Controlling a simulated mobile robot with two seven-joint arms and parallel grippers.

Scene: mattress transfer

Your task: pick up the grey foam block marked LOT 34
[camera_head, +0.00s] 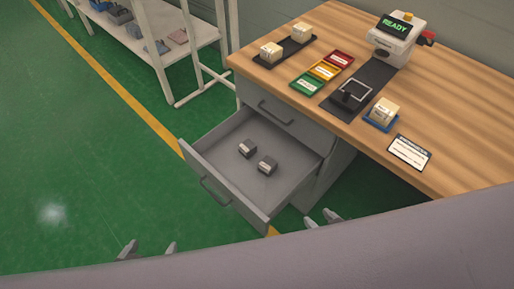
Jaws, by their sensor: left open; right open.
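Two small dark grey blocks lie apart inside the open grey drawer (222,186). One block (247,149) is further back and to the left. The other block (267,166) is nearer and to the right. Both carry pale labels too small to read, so I cannot tell which is LOT 34. My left gripper (149,249) is open and empty, in front of the drawer to its lower left. My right gripper (323,218) is open and empty, to the right of the drawer's front corner. Only the fingertips show.
The wooden bench (460,120) holds a black tray (284,52) with two beige blocks, coloured trays (323,71), a machine reading READY (396,38), a beige block (385,110) on a blue tray and a card (409,152). A white shelf (165,60) stands behind left.

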